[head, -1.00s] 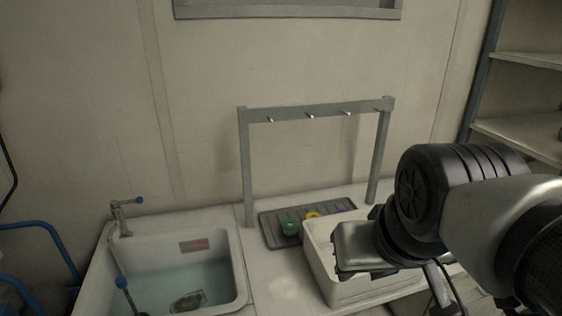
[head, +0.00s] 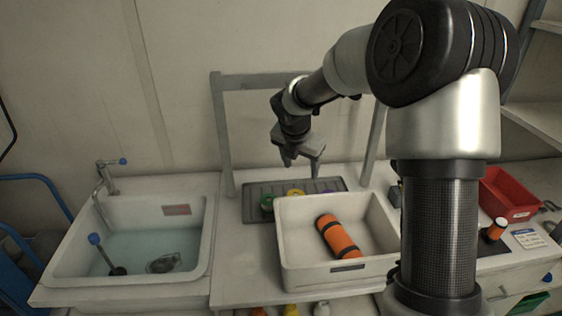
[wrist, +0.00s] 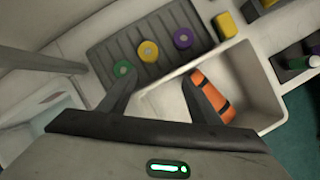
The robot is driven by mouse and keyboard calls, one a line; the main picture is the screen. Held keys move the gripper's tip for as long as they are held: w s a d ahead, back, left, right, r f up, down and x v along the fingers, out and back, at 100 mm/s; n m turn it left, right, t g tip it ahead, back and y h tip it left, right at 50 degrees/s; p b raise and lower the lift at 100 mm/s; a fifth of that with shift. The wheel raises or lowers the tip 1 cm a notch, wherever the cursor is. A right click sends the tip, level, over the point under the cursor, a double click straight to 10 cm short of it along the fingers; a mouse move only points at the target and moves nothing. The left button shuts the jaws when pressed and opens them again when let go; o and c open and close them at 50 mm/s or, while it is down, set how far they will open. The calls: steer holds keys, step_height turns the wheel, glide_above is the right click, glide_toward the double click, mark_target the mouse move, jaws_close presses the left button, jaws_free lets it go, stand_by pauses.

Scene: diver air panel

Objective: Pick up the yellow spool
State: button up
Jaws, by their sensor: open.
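The yellow spool (head: 295,192) sits on the dark ribbed tray (head: 253,215), between a green spool (head: 267,203) and a purple spool (head: 328,190). In the wrist view the yellow spool (wrist: 148,51) lies in the middle of the row, with the green one (wrist: 123,69) to its left and the purple one (wrist: 183,38) to its right. My gripper (head: 301,164) points down above the tray, open and empty, apart from the spools. In the wrist view its two fingers (wrist: 153,95) are spread, with the yellow spool beyond the gap.
A white bin (head: 330,277) holding an orange cylinder (head: 338,237) stands right in front of the tray. A grey hook frame (head: 221,140) rises behind it. A sink (head: 135,270) is at left, a red bin (head: 507,197) at right.

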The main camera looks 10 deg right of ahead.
steer(key=w+f+n, duration=0.4)
steer(key=f, duration=0.2)
glide_above(295, 196)
steer(key=s, duration=0.3)
steer(key=shift+y, duration=0.4)
steer(key=f, duration=0.9)
steer(key=shift+w+a+f, duration=0.2)
steer(key=shift+f, duration=0.15)
steer(key=shift+p+x, duration=0.35)
steer(key=shift+x, duration=2.8)
steer(key=shift+w+r, duration=0.1)
steer(key=shift+w, duration=0.05)
steer(key=c, duration=0.9)
